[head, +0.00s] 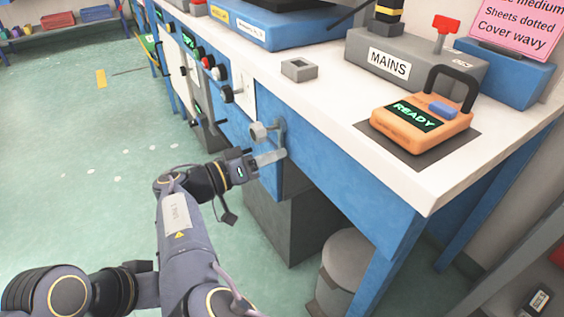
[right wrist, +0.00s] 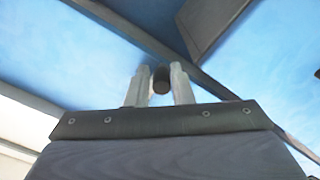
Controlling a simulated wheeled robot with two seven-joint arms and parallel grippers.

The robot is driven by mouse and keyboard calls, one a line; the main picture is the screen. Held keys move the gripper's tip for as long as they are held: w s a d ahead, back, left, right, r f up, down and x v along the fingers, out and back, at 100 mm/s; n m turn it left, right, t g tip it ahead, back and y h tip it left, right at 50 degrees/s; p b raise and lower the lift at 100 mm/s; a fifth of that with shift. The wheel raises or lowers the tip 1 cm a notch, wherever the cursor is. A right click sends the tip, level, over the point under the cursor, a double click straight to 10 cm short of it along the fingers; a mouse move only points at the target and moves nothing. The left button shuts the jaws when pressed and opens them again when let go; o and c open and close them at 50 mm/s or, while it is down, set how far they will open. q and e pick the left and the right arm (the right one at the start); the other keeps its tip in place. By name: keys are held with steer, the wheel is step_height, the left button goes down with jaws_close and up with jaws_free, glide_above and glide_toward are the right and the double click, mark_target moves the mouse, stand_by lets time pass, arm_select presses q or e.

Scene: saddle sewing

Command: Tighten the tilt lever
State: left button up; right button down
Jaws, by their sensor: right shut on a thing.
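A grey lever with a round knob-like end (head: 260,131) sits on the blue front side of the bench, below the white top; I take it for the tilt lever. My right gripper (head: 270,157) reaches in from the lower left, with its pale fingers at the lower part of this lever. In the right wrist view, the two fingers (right wrist: 160,88) are close together around a dark, rounded bar end (right wrist: 161,79), shut on it. The fingers hide much of the part they grip in the head view. My left gripper is not in view.
The white bench top (head: 335,110) holds an orange READY device (head: 410,134), a grey MAINS box (head: 412,68) and a small grey block (head: 299,69). Knobs and a panel (head: 242,103) line the bench front. A grey bin (head: 343,270) stands beneath. Green floor is open at left.

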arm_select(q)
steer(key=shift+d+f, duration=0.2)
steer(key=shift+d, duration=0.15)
arm_select(e)
steer(key=shift+w+a, duration=0.25)
steer(key=shift+r+m, duration=0.15)
steer(key=shift+m, duration=0.15)
steer(key=c, duration=1.4)
jaws_free()
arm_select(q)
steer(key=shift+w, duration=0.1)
arm_select(e)
steer(key=shift+o, duration=0.2)
